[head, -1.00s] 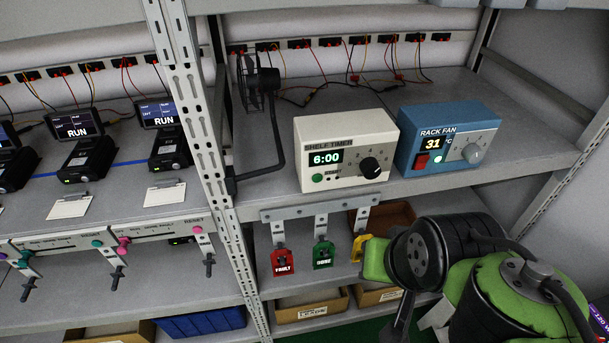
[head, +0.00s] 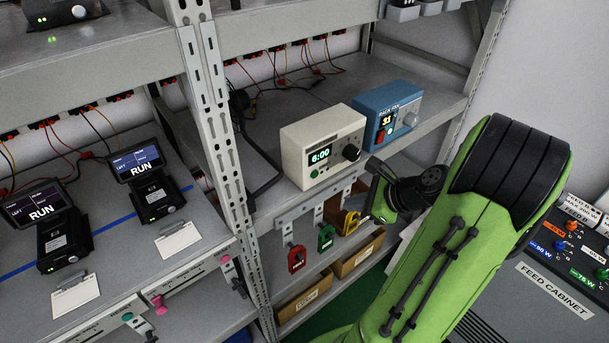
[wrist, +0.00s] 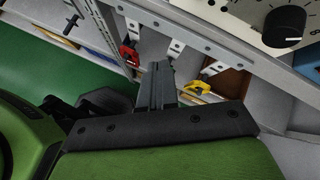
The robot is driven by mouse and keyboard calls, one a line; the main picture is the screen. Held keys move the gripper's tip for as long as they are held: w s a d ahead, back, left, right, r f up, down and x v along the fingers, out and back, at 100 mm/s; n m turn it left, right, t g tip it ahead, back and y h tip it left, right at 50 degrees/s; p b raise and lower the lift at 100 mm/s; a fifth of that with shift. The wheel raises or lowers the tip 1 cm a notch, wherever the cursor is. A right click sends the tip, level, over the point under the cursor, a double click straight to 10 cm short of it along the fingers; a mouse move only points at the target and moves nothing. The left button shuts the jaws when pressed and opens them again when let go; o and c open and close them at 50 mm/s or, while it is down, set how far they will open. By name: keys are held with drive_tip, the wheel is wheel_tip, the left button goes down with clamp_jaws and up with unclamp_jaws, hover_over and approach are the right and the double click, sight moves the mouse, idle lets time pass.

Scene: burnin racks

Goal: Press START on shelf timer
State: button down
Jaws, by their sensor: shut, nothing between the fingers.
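The shelf timer (head: 311,139) is a cream box on the right bay's upper shelf, its display reading 6:00. A small green START button (head: 315,171) sits under the display, left of the black knob (head: 351,153). In the wrist view only part of the timer's front (wrist: 252,12) shows at the top right, with its knob (wrist: 284,25); the button is not visible there. My gripper (wrist: 158,70) is shut and empty, its dark fingers pointing toward the hanging tags below the shelf edge. In the head view my wrist is below and right of the timer, apart from it.
The blue rack fan box (head: 388,96) stands right of the timer. Red (head: 297,259), green (head: 326,238) and yellow (head: 350,223) tags hang under the shelf. A rack upright (head: 222,130) stands at left. A feed cabinet (head: 540,285) is at right.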

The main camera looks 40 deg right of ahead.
sight(315, 174)
drive_tip(key=w, duration=0.9)
drive_tip(key=shift+a, duration=0.15)
idle(0.4)
idle(1.5)
drive_tip(key=shift+w+p, duration=0.4)
drive_tip(key=shift+p, duration=0.2)
